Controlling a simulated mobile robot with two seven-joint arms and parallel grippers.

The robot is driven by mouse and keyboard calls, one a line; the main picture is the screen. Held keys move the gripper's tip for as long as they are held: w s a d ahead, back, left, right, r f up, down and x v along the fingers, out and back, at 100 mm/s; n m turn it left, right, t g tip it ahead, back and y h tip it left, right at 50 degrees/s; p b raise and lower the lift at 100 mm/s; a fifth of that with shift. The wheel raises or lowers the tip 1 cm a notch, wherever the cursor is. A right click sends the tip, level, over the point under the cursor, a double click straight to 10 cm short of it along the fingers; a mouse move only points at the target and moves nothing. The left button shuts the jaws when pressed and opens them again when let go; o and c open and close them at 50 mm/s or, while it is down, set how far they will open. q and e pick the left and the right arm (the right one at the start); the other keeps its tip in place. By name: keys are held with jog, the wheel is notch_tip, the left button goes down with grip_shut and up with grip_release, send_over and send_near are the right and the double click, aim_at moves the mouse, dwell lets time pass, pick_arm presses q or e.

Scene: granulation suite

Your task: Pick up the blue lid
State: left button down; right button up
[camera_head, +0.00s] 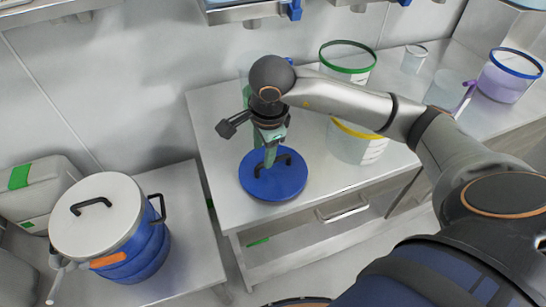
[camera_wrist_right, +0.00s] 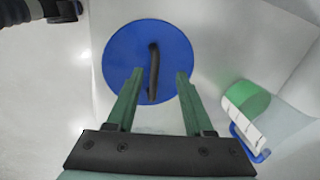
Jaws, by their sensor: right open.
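The blue lid (camera_head: 262,186) is a round disc with a black bar handle (camera_head: 284,160), lying flat on the metal bench. It also shows in the right wrist view (camera_wrist_right: 122,50), with its handle (camera_wrist_right: 154,68) running up and down the picture. My right gripper (camera_head: 266,158) is above the lid. In the right wrist view its two green fingers (camera_wrist_right: 155,82) are apart, one on each side of the handle's near end, with nothing held between them. I cannot tell how far the fingertips are above the lid. My left gripper is not in view.
A green-rimmed clear bucket (camera_head: 347,62), a yellow-rimmed bucket (camera_head: 352,148) and a blue-rimmed bucket (camera_head: 510,72) stand on the bench (camera_head: 222,120). A blue drum with a white lid (camera_head: 97,217) stands on a lower table at left. The bench's front edge is close to the lid.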

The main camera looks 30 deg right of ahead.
jog(key=f, duration=0.5)
jog(key=shift+w+d+f, duration=0.1)
jog(key=shift+d+f, duration=0.2)
jog(key=shift+f, duration=0.05)
jog(key=shift+c, duration=0.2)
grip_shut()
